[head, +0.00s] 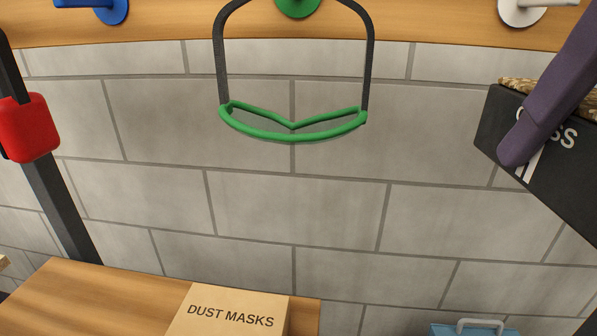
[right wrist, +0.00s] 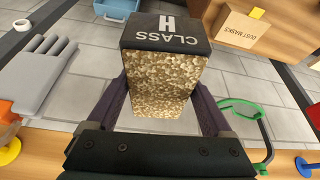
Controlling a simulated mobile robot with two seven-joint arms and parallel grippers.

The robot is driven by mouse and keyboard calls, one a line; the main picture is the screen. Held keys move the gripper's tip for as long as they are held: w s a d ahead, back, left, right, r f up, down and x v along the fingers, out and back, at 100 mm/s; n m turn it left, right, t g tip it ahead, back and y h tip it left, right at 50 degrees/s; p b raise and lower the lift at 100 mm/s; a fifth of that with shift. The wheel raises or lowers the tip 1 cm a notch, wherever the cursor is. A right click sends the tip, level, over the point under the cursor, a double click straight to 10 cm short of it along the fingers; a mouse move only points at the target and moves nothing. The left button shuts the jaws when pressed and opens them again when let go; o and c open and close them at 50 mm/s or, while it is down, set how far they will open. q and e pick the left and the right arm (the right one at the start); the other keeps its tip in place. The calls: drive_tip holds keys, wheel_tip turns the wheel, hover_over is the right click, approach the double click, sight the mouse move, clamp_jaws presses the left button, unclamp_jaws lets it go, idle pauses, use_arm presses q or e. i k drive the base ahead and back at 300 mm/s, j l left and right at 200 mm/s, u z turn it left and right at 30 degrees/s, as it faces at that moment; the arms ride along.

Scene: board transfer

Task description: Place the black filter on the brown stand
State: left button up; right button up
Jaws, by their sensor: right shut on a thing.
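The black filter (head: 500,130) is at the right of the head view, tilted, with a black face lettered in white and a gold, grainy side. In the right wrist view the filter (right wrist: 155,85) shows its black "CLASS H" end and grainy gold body. My right gripper (right wrist: 160,82) is shut on it, one purple finger on each side. One purple finger (head: 548,105) crosses the black face in the head view. The filter appears held in the air. I cannot pick out a brown stand with certainty. My left gripper is not in view.
A "DUST MASKS" box (head: 232,312) sits on a wooden surface (head: 90,300) at lower left. Green-rimmed eyewear (head: 293,132) hangs below a wooden rail (head: 400,25) with coloured pegs. A red item (head: 30,127) is at left. A blue case (head: 470,329) is at bottom right.

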sight(56, 305)
drive_tip(key=j+z, duration=0.2)
drive_tip(key=j, duration=0.3)
drive_tip(key=i+j+z, duration=0.15)
drive_tip(key=j, duration=0.4)
drive_tip(key=k+j+z, duration=0.2)
drive_tip(key=j, duration=0.25)
drive_tip(key=i+j+z, duration=0.2)
drive_tip(key=j, duration=0.35)
drive_tip(key=k+j+z, duration=0.15)
drive_tip(key=j, duration=0.35)
drive_tip(key=k+j+z, duration=0.2)
drive_tip(key=j, duration=0.25)
drive_tip(key=k+j+z, duration=0.2)
drive_tip(key=j, duration=0.3)
drive_tip(key=j+z, duration=0.15)
drive_tip(key=j, duration=0.35)
drive_tip(key=i+j, duration=0.1)
drive_tip(key=i, duration=0.15)
drive_tip(key=l+z, duration=0.05)
